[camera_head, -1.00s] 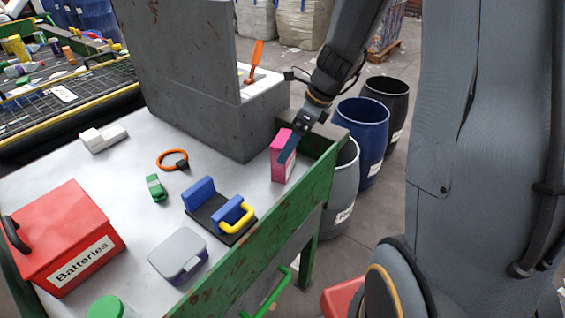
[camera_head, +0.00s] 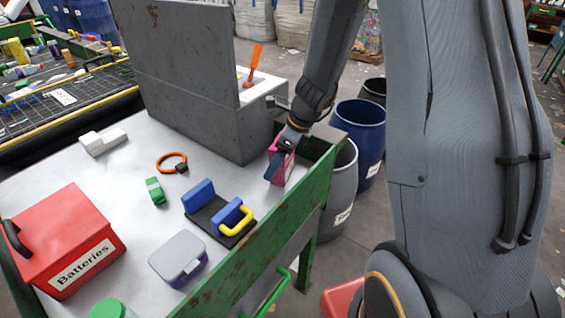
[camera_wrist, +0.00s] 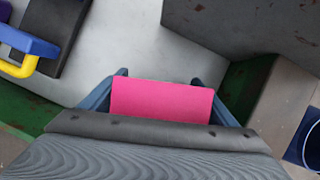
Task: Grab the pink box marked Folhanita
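The pink box (camera_head: 287,168) stands upright on the grey table (camera_head: 140,170), close to the green side wall. No lettering on it can be read here. My gripper (camera_head: 279,160) is lowered over the box from above. In the wrist view the pink top of the box (camera_wrist: 161,100) lies between the two blue fingers of my gripper (camera_wrist: 166,92). One finger stands at each end of the box, with at most a thin gap. The fingers are spread apart, and I cannot tell whether they press on the box.
A grey block (camera_head: 225,120) stands just behind the box. The green wall (camera_head: 318,190) is close on the right, with a grey bin (camera_head: 340,190) and a blue bin (camera_head: 362,135) beyond. A blue clamp with a yellow handle (camera_head: 235,215) and a red Batteries case (camera_head: 65,240) are to the left.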

